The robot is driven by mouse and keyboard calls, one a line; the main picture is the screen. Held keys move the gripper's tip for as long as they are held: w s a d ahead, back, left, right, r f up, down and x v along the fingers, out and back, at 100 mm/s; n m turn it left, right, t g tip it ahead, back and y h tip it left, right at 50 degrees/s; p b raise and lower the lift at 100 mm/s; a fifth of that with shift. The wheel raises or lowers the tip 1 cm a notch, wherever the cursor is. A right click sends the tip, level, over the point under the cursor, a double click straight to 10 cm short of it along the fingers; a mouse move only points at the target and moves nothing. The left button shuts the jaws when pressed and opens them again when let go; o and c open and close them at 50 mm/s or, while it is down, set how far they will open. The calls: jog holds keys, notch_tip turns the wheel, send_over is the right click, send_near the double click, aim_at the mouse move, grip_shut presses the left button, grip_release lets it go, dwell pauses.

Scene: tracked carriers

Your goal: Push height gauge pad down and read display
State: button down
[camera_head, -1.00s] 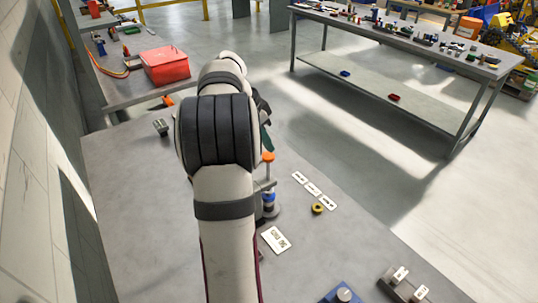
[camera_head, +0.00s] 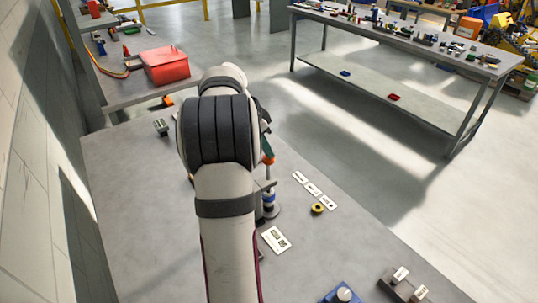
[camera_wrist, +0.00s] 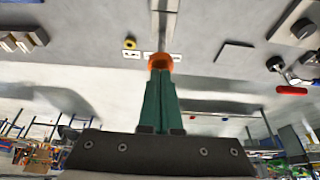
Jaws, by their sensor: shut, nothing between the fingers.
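The height gauge (camera_head: 269,204) stands upright on the grey bench, just right of my arm, with a blue band low on its post. Its orange pad (camera_head: 268,160) is at the top; the pad also shows in the wrist view (camera_wrist: 160,61). My gripper (camera_wrist: 159,74) has green fingers closed together with nothing between them. The fingertips meet the pad in the wrist view; whether they press on it I cannot tell. In the head view my arm hides most of my gripper (camera_head: 268,150) and part of the gauge. I cannot make out a readable display.
A white card with dark marks (camera_head: 276,240) lies in front of the gauge. A yellow ring (camera_head: 317,208) and white slotted plates (camera_head: 314,189) lie to its right. A blue block (camera_head: 342,296) and a dark holder (camera_head: 404,287) are nearer. A small dark-grey object (camera_head: 161,126) sits at back left.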

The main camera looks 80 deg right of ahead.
jog(key=shift+f, duration=0.5)
dwell(0.6)
jog(key=shift+r, duration=2.55)
